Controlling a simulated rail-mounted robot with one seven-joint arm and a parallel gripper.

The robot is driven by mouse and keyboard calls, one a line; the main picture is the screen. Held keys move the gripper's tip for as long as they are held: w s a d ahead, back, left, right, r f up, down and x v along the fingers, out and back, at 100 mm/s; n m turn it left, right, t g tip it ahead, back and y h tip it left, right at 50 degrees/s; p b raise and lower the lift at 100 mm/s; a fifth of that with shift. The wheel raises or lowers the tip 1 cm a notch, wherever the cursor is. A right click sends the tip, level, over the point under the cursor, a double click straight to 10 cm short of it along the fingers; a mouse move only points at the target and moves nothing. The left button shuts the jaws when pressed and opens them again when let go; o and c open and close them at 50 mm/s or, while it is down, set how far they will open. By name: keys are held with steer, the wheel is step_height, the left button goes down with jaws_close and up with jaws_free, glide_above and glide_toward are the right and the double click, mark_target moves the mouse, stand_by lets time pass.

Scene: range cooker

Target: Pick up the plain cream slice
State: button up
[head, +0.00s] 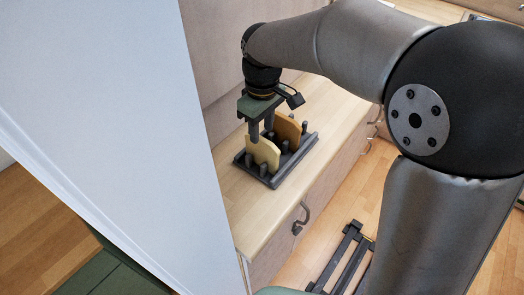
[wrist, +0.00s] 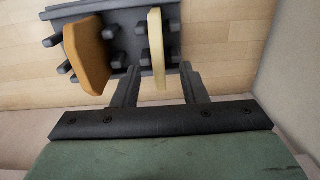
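The plain cream slice (head: 262,153) stands upright in a dark pegged rack (head: 285,172) on a wooden counter. It also shows in the wrist view (wrist: 157,45), edge-on between the lines of my two fingers. My gripper (head: 261,136) points down at the slice's upper edge in the head view. In the wrist view my gripper (wrist: 160,74) is open, with a gap on each side of the slice. I cannot tell whether the fingertips reach past the slice's edge.
A browner, orange-toned slice (head: 289,128) stands in the same rack, left of the cream one in the wrist view (wrist: 87,55). Dark pegs surround both. A large white panel (head: 110,120) fills the left of the head view. Bare counter (head: 247,205) lies in front of the rack.

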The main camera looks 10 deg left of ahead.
mark_target(262, 138)
steer(key=shift+d+f+p, duration=0.1)
steer(key=shift+f+p, duration=0.35)
steer(key=shift+f, duration=1.95)
jaws_close()
steer(key=shift+r, duration=0.15)
